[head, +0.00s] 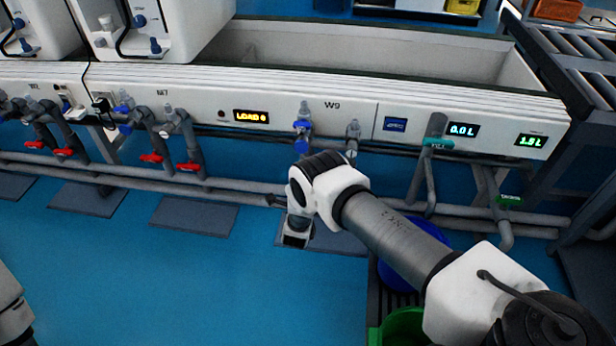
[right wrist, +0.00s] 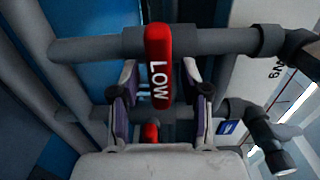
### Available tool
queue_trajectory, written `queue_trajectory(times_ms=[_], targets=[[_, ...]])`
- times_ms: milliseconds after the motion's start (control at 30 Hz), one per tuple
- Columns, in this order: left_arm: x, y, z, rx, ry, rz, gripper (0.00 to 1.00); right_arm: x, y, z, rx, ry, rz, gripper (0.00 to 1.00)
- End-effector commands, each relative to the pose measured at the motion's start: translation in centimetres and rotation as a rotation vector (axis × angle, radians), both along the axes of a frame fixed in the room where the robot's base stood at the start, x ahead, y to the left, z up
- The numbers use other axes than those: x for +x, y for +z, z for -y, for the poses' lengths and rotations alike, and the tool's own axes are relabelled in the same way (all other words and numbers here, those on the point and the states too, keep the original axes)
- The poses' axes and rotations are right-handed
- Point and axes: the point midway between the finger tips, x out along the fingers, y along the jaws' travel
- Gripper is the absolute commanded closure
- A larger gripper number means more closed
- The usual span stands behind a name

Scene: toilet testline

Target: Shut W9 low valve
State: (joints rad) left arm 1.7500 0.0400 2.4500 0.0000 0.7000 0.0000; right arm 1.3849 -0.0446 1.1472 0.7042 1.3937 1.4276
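The W9 low valve's red handle (right wrist: 158,65), lettered LOW, shows in the right wrist view. It lies crosswise to the grey pipe (right wrist: 215,42) it sits on. My right gripper (right wrist: 160,88) is open, its fingers on either side of the handle's lower part with visible gaps. In the head view my right arm reaches in from the right to below the W9 label (head: 332,105); its wrist covers the low valve and the fingers cannot be made out there. My left gripper is out of view; only a bit of my left arm shows at the lower left edge.
A second red part (right wrist: 151,132) shows between the fingers, nearer the palm. W9 has a blue valve (head: 302,125), a green fill handle (head: 438,143) and a green drain handle (head: 509,201). Pipes run below the white panel. Blue floor at left is open.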

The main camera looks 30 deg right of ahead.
Motion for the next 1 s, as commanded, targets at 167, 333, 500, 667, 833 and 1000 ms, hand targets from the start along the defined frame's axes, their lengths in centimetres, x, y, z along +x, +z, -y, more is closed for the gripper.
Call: queue_trajectory(times_ms=[167, 333, 500, 667, 833, 1000], targets=[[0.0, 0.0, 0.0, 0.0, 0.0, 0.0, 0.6, 0.0, 0.0, 0.0, -0.001, 0.001, -0.001, 0.54], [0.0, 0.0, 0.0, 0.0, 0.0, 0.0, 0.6, -1.0, -0.1, -0.9, 0.0, 0.002, -0.004, 0.54], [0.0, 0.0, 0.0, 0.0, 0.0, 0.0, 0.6, -4.2, -0.1, -3.4, -0.001, 0.005, -0.006, 0.54], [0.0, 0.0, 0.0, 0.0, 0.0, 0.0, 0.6, -7.4, 0.0, -5.8, -0.002, 0.005, -0.004, 0.54], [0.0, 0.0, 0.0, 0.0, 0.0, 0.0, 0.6, -9.3, 0.0, -7.1, 0.0, 0.001, -0.001, 0.54], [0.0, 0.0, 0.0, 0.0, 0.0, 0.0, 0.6, -9.6, 0.0, -7.2, 0.0, 0.0, 0.0, 0.54]])
